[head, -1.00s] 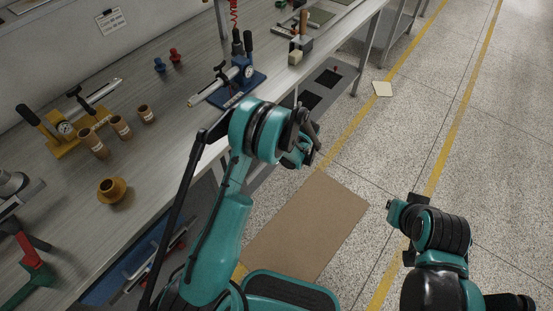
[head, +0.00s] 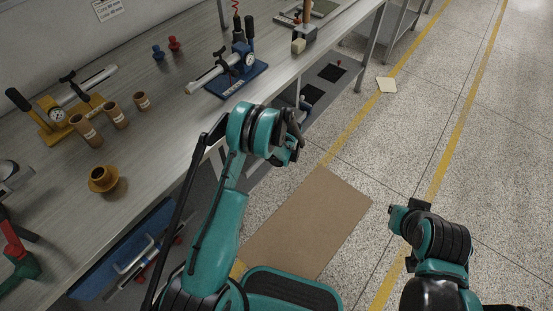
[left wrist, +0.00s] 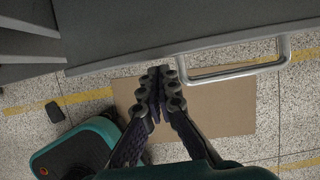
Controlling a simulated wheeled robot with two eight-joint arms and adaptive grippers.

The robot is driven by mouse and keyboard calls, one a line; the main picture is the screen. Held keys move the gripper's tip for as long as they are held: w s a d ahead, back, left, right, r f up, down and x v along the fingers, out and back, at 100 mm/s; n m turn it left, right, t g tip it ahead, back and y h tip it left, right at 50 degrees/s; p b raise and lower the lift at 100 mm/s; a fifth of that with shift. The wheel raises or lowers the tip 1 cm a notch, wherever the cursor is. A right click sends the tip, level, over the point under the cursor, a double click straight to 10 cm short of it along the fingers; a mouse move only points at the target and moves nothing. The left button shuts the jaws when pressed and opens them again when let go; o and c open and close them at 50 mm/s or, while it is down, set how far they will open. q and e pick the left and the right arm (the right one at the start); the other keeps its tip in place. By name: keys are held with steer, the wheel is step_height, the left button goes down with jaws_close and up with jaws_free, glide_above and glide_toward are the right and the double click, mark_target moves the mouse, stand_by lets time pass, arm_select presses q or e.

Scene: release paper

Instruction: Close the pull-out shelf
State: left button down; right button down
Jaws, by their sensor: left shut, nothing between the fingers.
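A grey panel (left wrist: 190,25) with a metal bar handle (left wrist: 235,72) on its front fills the top of the left wrist view; it looks like the pull-out shelf. My left gripper (left wrist: 160,80) is shut and empty, its fingertips close to the panel's front edge, left of the handle. I cannot tell whether they touch it. In the head view my left gripper (head: 294,143) is beside the workbench, its fingers mostly hidden by the wrist. My right arm's end (head: 400,216) is over the floor at the right; its fingers are not clear.
The workbench (head: 170,130) carries brown cups, a blue-based device (head: 237,80) and a yellow-based gauge. A blue tray (head: 115,265) lies below at the lower left. A brown mat (head: 305,225) lies on the floor. The right-hand floor is open.

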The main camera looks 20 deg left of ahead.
arm_select(q)
steer(key=shift+w+a, duration=0.1)
steer(key=shift+a, duration=0.1)
arm_select(e)
steer(key=shift+f, duration=0.1)
arm_select(q)
steer(key=a, duration=0.1)
steer(key=w+a, duration=0.1)
steer(key=a, duration=0.1)
steer(key=w+a, duration=0.1)
steer(key=a, duration=0.1)
steer(key=shift+a, duration=0.25)
